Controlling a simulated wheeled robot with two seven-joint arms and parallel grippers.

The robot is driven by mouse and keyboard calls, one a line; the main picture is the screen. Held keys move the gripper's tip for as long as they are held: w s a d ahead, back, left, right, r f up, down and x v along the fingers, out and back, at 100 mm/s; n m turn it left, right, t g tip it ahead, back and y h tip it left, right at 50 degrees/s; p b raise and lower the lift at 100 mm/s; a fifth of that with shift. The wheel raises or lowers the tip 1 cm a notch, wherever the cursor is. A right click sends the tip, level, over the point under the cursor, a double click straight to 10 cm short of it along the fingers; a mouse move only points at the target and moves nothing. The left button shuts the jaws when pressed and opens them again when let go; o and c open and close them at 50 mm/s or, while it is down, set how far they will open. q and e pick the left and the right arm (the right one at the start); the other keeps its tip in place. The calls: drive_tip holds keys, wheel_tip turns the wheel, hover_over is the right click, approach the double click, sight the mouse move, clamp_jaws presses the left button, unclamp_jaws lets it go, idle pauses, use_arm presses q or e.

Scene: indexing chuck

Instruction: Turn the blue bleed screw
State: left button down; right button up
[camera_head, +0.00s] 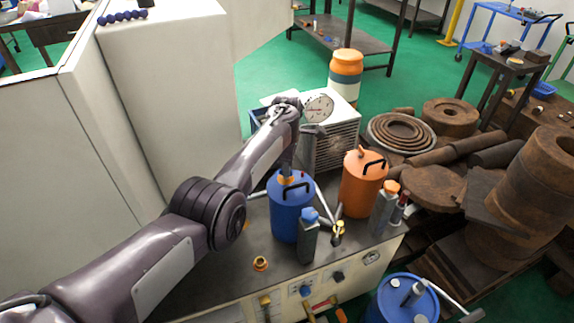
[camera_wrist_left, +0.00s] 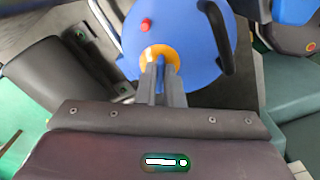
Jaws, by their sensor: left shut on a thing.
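The blue bleed screw (camera_wrist_left: 161,62) shows as a narrow blue piece between my left gripper's fingers in the left wrist view. It stands in an orange-yellow collar on top of the blue canister (camera_head: 290,218), which also fills the top of the left wrist view (camera_wrist_left: 190,28). My left gripper (camera_wrist_left: 160,72) is shut on the screw, its two grey fingers close on either side. In the head view my left arm reaches over and down to the canister top, and the screw cannot be made out there. My right gripper is not in view.
An orange canister (camera_head: 362,185) stands right of the blue one on the bench. A grey bottle with a blue cap (camera_head: 309,238) stands just in front. A dial gauge (camera_head: 318,108) is behind. A small brass fitting (camera_head: 260,263) lies near the bench front. Rusty metal parts fill the right side.

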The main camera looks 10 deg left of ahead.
use_arm(q)
drive_tip(key=m+p, duration=0.1)
drive_tip(key=m, duration=0.2)
drive_tip(key=shift+r, duration=0.15)
drive_tip(key=m+p, duration=0.1)
drive_tip(key=m, duration=0.3)
drive_tip(key=shift+s, duration=0.1)
drive_tip(key=m, duration=0.3)
drive_tip(key=shift+a+m+p, duration=0.1)
drive_tip(key=shift+m+p, duration=0.2)
drive_tip(key=shift+m, duration=1.5)
drive_tip(key=c, duration=1.6)
unclamp_jaws()
drive_tip(key=shift+s, duration=0.1)
drive_tip(key=shift+o, duration=0.2)
